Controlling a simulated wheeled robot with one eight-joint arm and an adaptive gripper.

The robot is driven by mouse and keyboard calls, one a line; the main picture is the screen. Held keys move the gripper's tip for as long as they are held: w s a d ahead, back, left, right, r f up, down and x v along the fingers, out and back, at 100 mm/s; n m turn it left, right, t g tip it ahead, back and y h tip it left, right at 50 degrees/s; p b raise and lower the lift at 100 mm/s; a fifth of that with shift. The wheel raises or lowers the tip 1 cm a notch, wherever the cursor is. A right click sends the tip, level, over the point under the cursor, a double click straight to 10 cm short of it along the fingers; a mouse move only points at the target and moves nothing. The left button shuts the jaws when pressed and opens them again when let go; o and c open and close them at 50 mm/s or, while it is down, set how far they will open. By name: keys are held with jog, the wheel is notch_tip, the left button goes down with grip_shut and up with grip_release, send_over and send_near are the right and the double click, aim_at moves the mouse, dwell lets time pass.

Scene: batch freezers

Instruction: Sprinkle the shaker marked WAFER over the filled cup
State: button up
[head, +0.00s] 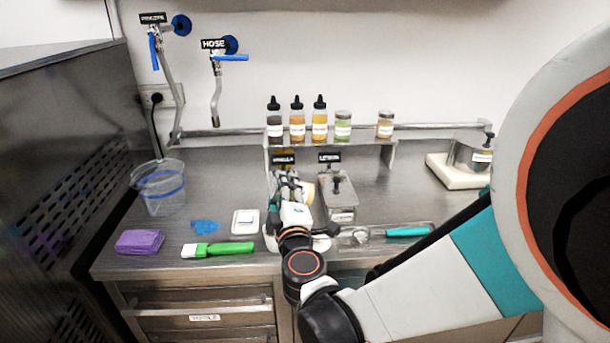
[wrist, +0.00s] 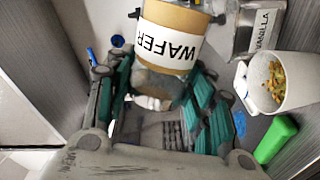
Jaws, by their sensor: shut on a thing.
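The shaker marked WAFER (wrist: 172,40) is tan with a white label and shows large in the wrist view, with its lettering upside down in the picture. My gripper (wrist: 160,88) is shut on it, teal-lined fingers on either side. The white cup (wrist: 300,82) stands at the right of the wrist view, apart from the shaker, with orange, tan and green bits on its contents. In the head view my gripper (head: 290,188) is over the counter before the VANILLA sign and largely hides what it holds. I cannot make out the cup clearly there.
A metal LEMON tub (head: 342,212) stands right of my gripper. A green-handled brush (head: 230,248), a white scale-like square (head: 245,222) and a purple sponge (head: 139,242) lie to the left. Bottles and two jars stand on the shelf (head: 360,140) behind. A clear jug (head: 160,190) is at the left.

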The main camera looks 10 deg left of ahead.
jog(key=shift+r+m+p, duration=0.5)
jog(key=shift+r+m, duration=0.6)
jog(key=shift+m, duration=0.5)
jog(key=shift+r+m, duration=0.3)
jog(key=shift+m, duration=0.2)
jog(key=r+m, duration=0.1)
jog(key=m+p, duration=0.1)
jog(key=m, duration=0.1)
jog(key=shift+r, duration=0.4)
jog(key=shift+r+m, duration=0.1)
jog(key=shift+m, duration=0.2)
jog(key=m, duration=0.1)
jog(key=r+m+p, duration=0.1)
jog(key=m, duration=0.1)
jog(key=shift+s, duration=0.1)
jog(key=m, duration=0.1)
jog(key=r+m, duration=0.1)
jog(key=m, duration=0.1)
